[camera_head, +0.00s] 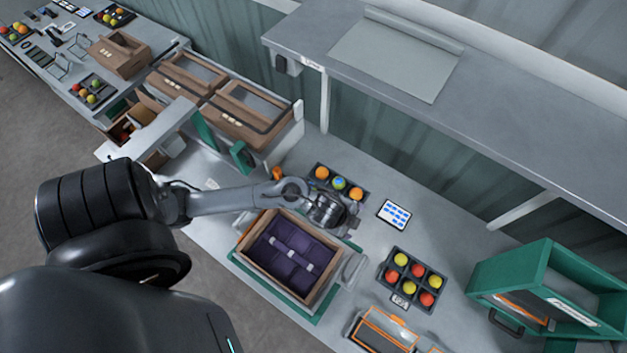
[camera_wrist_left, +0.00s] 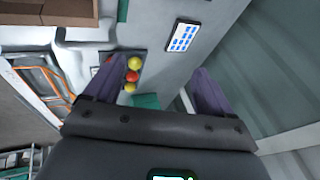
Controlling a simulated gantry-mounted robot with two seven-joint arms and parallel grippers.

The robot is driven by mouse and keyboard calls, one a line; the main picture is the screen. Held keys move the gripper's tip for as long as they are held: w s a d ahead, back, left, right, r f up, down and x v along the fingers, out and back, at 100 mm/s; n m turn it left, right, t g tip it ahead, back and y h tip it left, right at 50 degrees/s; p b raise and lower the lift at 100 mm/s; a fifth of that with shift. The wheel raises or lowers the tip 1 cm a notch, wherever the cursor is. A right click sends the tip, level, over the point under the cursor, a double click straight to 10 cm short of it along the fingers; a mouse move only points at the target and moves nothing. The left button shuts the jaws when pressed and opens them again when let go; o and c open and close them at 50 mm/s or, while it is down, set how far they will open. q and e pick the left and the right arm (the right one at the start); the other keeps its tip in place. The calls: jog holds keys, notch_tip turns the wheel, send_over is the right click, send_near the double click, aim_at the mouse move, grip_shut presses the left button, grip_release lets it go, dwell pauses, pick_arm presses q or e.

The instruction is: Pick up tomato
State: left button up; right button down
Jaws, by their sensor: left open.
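My left gripper (camera_head: 335,210) is over the bench in the head view, between a wooden crate and a dark tray (camera_head: 327,172) of tomatoes. Two orange tomatoes (camera_head: 356,194) and a bluish-green one (camera_head: 339,183) show in that tray. A second dark tray (camera_head: 424,304) holds several red and yellow tomatoes (camera_head: 401,259). In the left wrist view the purple fingers (camera_wrist_left: 155,80) are spread apart with nothing held. Beyond them a tray shows yellow tomatoes (camera_wrist_left: 135,63) and a red tomato (camera_wrist_left: 131,76). My right gripper is not in view.
The wooden crate (camera_head: 246,253) with purple lining stands on a green mat (camera_head: 318,316). A tablet (camera_head: 395,214) lies on the bench right of the gripper. A green box (camera_head: 535,270) stands far right, and an overhead shelf (camera_head: 480,110) spans the back. Bare bench lies around the tablet.

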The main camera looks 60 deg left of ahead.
pick_arm(q)
jog(key=w+a+f+m+g+b, duration=0.2)
jog(key=a+f+m+b, duration=0.2)
jog(key=a+f, duration=0.55)
jog(key=a+g, duration=0.1)
jog(key=a, duration=0.3)
jog(key=s+a+g+b, duration=0.1)
jog(key=a, duration=0.3)
jog(key=s+a+g+b, duration=0.1)
jog(key=a, duration=0.3)
jog(key=shift+s+a+r+m+y, duration=0.1)
jog(key=shift+a+r+m+y, duration=0.05)
jog(key=shift+a+m+y, duration=0.2)
jog(key=f, duration=0.2)
jog(key=f+b, duration=0.1)
jog(key=shift+s+a+f+g, duration=0.2)
jog(key=shift+f+g, duration=0.1)
jog(key=shift+f, duration=0.1)
jog(key=shift+s+a+f+b, duration=0.1)
jog(key=shift+f+b, duration=0.15)
jog(key=shift+f, duration=1.35)
jog(key=shift+s+f+b, duration=0.1)
jog(key=shift+f+b, duration=0.15)
jog(key=shift+f, duration=1.3)
jog(key=shift+c, duration=0.2)
jog(key=c, duration=0.8)
